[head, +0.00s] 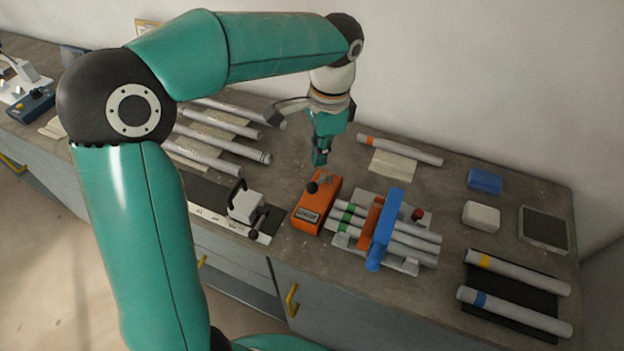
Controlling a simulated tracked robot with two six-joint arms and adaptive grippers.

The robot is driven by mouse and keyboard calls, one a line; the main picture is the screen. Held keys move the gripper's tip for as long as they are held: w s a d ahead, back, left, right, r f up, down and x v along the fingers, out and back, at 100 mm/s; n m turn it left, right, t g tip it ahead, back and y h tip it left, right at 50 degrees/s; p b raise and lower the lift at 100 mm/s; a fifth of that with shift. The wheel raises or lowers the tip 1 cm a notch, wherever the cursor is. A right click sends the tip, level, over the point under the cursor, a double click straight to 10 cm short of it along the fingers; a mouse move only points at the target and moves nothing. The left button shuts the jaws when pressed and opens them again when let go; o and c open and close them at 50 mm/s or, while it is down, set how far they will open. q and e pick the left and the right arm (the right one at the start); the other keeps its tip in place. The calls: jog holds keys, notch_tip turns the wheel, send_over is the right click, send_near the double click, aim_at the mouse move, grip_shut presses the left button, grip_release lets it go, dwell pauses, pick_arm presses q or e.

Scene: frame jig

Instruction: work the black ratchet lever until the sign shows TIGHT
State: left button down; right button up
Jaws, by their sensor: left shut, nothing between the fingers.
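An orange ratchet block (328,209) stands on the bench left of the frame jig. Its lever (313,187) ends in a black knob above the top of the block. A small sign (306,216) sits on the block's front; its lettering is too small to read surely. My right gripper is out of view.
A white clamp (245,206) with black handles stands left of the block on a marked rail. Loose tubes (208,150) lie behind it.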

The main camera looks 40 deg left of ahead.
aim_at(317, 188)
pick_arm(q)
jog(key=shift+f, duration=0.15)
jog(key=f+b, duration=0.6)
jog(key=shift+s+a+f, duration=0.15)
jog(key=shift+s+f, duration=0.15)
jog(key=shift+f, duration=0.15)
notch_tip(317, 188, down, 4)
jog(key=b, duration=0.3)
jog(key=shift+w+r+p, duration=0.1)
jog(key=shift+r+p, duration=0.2)
jog(key=shift+w+d+r+p, duration=0.3)
jog(key=shift+w+d+p, duration=0.1)
jog(key=shift+w+p, duration=0.2)
jog(key=shift+w+d+r+p, duration=0.25)
jog(key=shift+w+d+p, duration=0.2)
jog(key=shift+p, duration=0.2)
jog(key=shift+w+f, duration=0.15)
jog(key=shift+w, duration=0.05)
jog(key=shift+s, duration=0.1)
